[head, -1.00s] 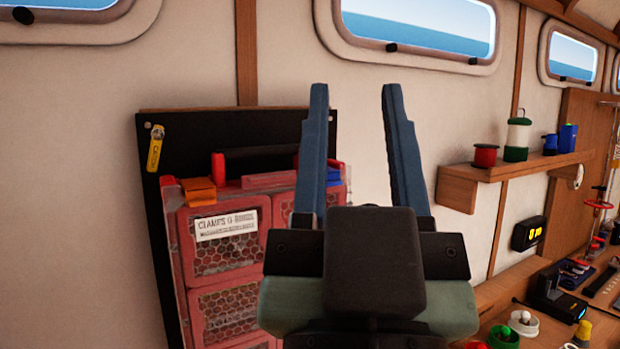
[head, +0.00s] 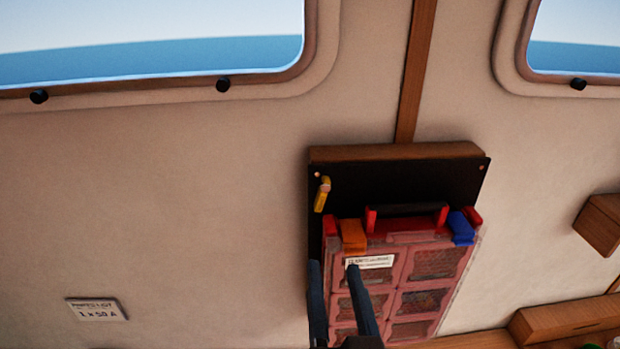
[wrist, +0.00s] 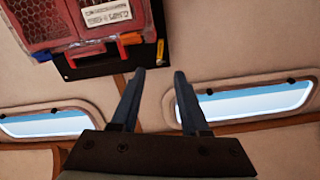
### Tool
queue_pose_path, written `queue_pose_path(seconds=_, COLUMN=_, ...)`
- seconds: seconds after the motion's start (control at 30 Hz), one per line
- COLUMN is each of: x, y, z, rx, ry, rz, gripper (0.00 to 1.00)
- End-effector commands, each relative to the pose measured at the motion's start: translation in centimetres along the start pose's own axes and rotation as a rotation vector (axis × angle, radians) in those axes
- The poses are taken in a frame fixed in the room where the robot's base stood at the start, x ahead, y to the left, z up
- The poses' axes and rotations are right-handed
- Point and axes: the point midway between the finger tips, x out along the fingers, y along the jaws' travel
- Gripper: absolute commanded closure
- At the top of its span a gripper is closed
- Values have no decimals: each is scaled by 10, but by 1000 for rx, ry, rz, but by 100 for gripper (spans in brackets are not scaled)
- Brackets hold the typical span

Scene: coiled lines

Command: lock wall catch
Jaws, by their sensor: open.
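The yellow wall catch (head: 322,196) is a small tab at the upper left of a black backboard (head: 400,183). It stands nearly upright, slightly tilted, beside the upper left of a red organizer case (head: 405,290). It also shows in the wrist view (wrist: 160,51), which is upside down. My gripper (head: 333,266) is open and empty. In the head view its fingertips appear below the catch, over the case's left side; the catch is clear of them. In the wrist view the catch lies beyond the gap between the fingertips (wrist: 159,72). Its distance is hard to tell.
The case has a black handle (head: 405,210), an orange latch (head: 352,236) and a blue latch (head: 461,228). A wooden ledge (head: 395,152) tops the backboard. The wall to the left is bare except for a small label plate (head: 96,309). Windows are above.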

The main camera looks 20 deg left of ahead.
Motion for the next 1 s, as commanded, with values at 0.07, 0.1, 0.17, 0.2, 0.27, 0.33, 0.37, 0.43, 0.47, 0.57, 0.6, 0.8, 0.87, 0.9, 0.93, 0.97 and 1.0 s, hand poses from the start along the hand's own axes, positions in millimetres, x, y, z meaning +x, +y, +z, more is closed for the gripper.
queue_pose_path(seconds=0.07, x=2, y=0, z=1, rx=4, ry=-4, rz=-2, gripper=55)
queue_pose_path(seconds=0.1, x=4, y=0, z=2, rx=4, ry=-4, rz=-3, gripper=55)
queue_pose_path(seconds=0.17, x=8, y=0, z=4, rx=3, ry=-3, rz=-3, gripper=55)
queue_pose_path(seconds=0.2, x=12, y=0, z=4, rx=2, ry=-1, rz=-4, gripper=55)
queue_pose_path(seconds=0.27, x=18, y=0, z=4, rx=1, ry=-1, rz=-4, gripper=55)
queue_pose_path(seconds=0.33, x=28, y=0, z=4, rx=1, ry=-1, rz=-4, gripper=55)
queue_pose_path(seconds=0.37, x=29, y=1, z=6, rx=-1, ry=2, rz=-6, gripper=55)
queue_pose_path(seconds=0.43, x=32, y=1, z=8, rx=-3, ry=1, rz=-10, gripper=55)
queue_pose_path(seconds=0.47, x=34, y=1, z=8, rx=-4, ry=0, rz=-12, gripper=55)
queue_pose_path(seconds=0.57, x=39, y=0, z=8, rx=-5, ry=-1, rz=-14, gripper=55)
queue_pose_path(seconds=0.6, x=40, y=0, z=8, rx=-5, ry=-2, rz=-15, gripper=55)
queue_pose_path(seconds=0.8, x=48, y=0, z=8, rx=-6, ry=-1, rz=-12, gripper=55)
queue_pose_path(seconds=0.87, x=49, y=0, z=7, rx=-4, ry=0, rz=-10, gripper=55)
queue_pose_path(seconds=0.9, x=50, y=0, z=7, rx=-3, ry=1, rz=-8, gripper=55)
queue_pose_path(seconds=0.93, x=51, y=0, z=7, rx=-2, ry=1, rz=-5, gripper=55)
queue_pose_path(seconds=0.97, x=51, y=0, z=6, rx=-2, ry=3, rz=-3, gripper=55)
queue_pose_path(seconds=1.0, x=58, y=-1, z=3, rx=3, ry=-3, rz=-3, gripper=55)
